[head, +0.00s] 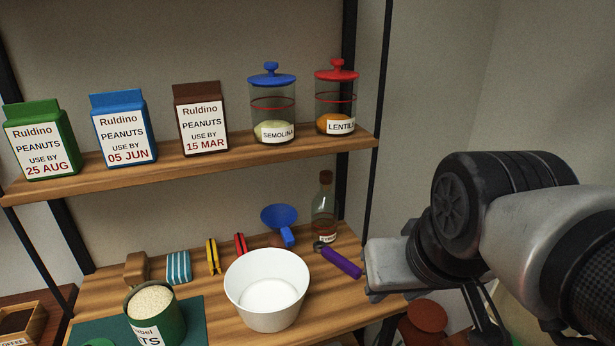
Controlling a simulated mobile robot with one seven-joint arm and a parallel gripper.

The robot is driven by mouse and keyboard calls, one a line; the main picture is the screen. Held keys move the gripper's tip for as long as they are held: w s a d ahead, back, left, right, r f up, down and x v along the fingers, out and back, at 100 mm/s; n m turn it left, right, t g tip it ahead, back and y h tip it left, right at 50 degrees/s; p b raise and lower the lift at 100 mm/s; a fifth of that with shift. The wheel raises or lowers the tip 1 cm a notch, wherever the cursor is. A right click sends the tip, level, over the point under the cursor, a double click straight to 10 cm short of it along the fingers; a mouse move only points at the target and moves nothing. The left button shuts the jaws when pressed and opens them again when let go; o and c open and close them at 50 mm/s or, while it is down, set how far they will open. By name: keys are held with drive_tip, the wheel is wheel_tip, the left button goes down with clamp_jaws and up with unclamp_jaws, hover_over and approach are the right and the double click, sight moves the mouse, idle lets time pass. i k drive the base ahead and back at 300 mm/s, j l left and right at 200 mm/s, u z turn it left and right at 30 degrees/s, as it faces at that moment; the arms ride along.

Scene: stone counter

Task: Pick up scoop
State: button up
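A tool with a purple handle (341,263) and a small dark head lies on the lower wooden shelf, right of the white bowl. Its head is too small to tell whether it is the scoop. A blue funnel-like piece (280,217) with a short stem is at the back of the shelf; it could also be a scoop. A brown wooden piece (136,266) shows behind the green canister, partly hidden. My gripper (368,294) is at the shelf's right end, close to the purple handle's end. Its fingers barely show, so I cannot tell its opening or any contact.
The white bowl (266,290) stands mid-shelf. A green canister (167,325) of pale flakes stands on a green mat (193,313). A bottle (324,212), red clip (240,244), yellow clip (212,257) and striped blue item (178,267) line the back. The upper shelf (228,152) overhangs.

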sight(320, 247)
drive_tip(key=j+z, duration=0.1)
drive_tip(key=z, duration=1.4)
drive_tip(key=k+j+z, duration=0.2)
drive_tip(key=k, duration=0.65)
drive_tip(key=l, duration=0.1)
